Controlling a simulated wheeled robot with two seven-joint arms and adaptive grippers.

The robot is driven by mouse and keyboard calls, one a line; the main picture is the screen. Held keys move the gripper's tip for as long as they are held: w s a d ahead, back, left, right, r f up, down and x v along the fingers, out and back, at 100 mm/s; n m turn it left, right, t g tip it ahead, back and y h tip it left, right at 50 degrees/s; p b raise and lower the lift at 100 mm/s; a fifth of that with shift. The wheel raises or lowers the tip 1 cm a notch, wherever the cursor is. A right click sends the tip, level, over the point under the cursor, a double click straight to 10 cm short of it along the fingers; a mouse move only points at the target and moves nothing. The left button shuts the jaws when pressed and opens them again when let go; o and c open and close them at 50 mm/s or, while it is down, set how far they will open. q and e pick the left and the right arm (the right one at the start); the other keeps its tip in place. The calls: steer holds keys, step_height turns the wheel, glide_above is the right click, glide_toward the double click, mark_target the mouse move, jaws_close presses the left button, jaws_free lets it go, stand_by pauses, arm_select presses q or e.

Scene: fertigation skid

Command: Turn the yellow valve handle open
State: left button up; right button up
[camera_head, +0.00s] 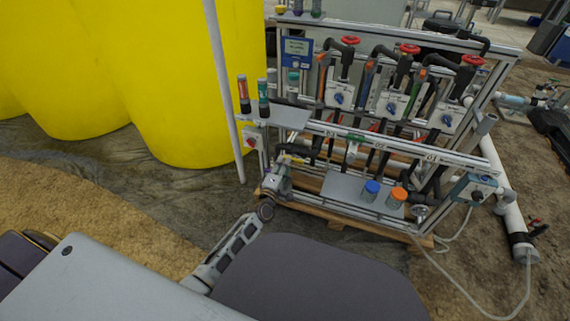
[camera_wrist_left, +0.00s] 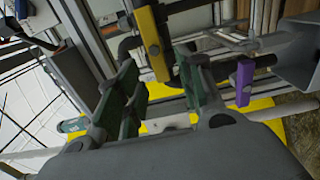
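The yellow valve handle (camera_wrist_left: 152,42) shows in the left wrist view as a long flat lever, tilted, above and between the two finger pads. My left gripper (camera_wrist_left: 160,88) is open, with a clear gap between its dark green pads and nothing held. The handle lies just beyond the fingers; I cannot tell whether one touches it. In the head view my left gripper (camera_head: 280,177) is at the lower left corner of the skid, with a small yellow part of the handle (camera_head: 293,160) just above it. My right gripper is not in view.
A purple handle (camera_wrist_left: 243,82) is to the right of the fingers in the wrist view. The skid frame (camera_head: 410,151) has dark pipes and red-topped valves (camera_head: 409,48). A shelf (camera_head: 345,192) holds blue- and orange-capped bottles. Large yellow tanks (camera_head: 185,90) stand at left.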

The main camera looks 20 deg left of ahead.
arm_select(q)
steer(key=s, duration=0.8)
steer(key=shift+s, duration=0.25)
stand_by(0.7)
